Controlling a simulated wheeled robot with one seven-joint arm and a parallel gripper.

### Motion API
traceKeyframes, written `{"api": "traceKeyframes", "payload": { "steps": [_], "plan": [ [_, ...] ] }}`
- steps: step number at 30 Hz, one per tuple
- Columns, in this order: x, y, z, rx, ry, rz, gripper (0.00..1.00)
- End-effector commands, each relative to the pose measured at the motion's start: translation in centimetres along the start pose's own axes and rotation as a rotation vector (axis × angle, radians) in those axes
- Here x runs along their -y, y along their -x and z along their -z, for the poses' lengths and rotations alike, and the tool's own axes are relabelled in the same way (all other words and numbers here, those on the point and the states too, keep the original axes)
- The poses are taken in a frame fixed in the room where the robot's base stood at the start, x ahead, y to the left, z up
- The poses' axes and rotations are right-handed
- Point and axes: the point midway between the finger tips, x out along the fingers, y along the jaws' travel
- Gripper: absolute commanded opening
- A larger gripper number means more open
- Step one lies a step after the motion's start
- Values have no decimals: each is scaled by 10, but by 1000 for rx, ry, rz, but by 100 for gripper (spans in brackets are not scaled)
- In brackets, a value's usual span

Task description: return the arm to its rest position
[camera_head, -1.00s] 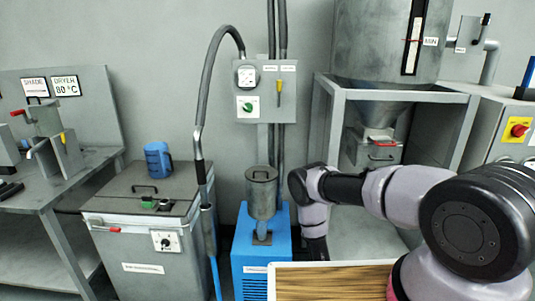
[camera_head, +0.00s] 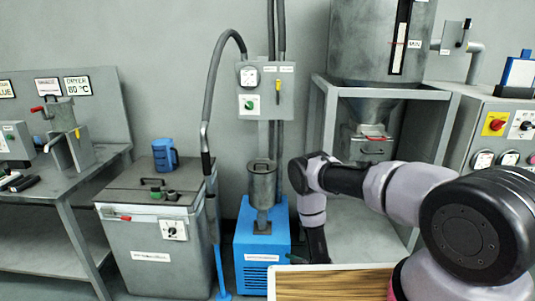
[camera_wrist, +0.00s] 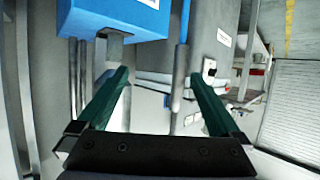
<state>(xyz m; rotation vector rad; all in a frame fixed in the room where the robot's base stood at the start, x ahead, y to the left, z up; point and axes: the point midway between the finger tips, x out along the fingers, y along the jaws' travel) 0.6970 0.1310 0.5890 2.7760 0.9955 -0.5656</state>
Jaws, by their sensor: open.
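My arm (camera_head: 395,190) reaches in from the right in the head view and bends down at its far end, in front of the hopper stand. My gripper is hidden in the head view behind the wooden board's edge. In the wrist view my gripper (camera_wrist: 160,95) is open, its two green fingers spread with nothing between them. A blue machine body (camera_wrist: 115,15) shows above the left finger, apart from it.
The blue machine (camera_head: 263,245) with a metal canister stands left of my arm. A grey bin (camera_head: 155,235) with a blue jug (camera_head: 165,154) is further left. A workbench (camera_head: 75,180) stands at far left. A wooden board (camera_head: 330,283) lies in front.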

Motion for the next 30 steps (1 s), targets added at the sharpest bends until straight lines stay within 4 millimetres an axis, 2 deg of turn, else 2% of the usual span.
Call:
{"api": "traceKeyframes", "payload": {
  "steps": [5,11,14,17,21,23,26,30],
  "plan": [
    [-23,-14,38,6,-18,-49,100],
    [-60,-28,98,21,-54,-126,100],
    [-85,-33,143,31,-83,-179,100],
    [-114,-31,199,47,-123,-240,100],
    [-151,-14,275,75,-186,-320,100],
    [-164,-3,306,88,-214,-349,100],
    [-183,22,355,109,-262,-395,100],
    [-201,65,418,139,-332,-448,100]
  ]
}}
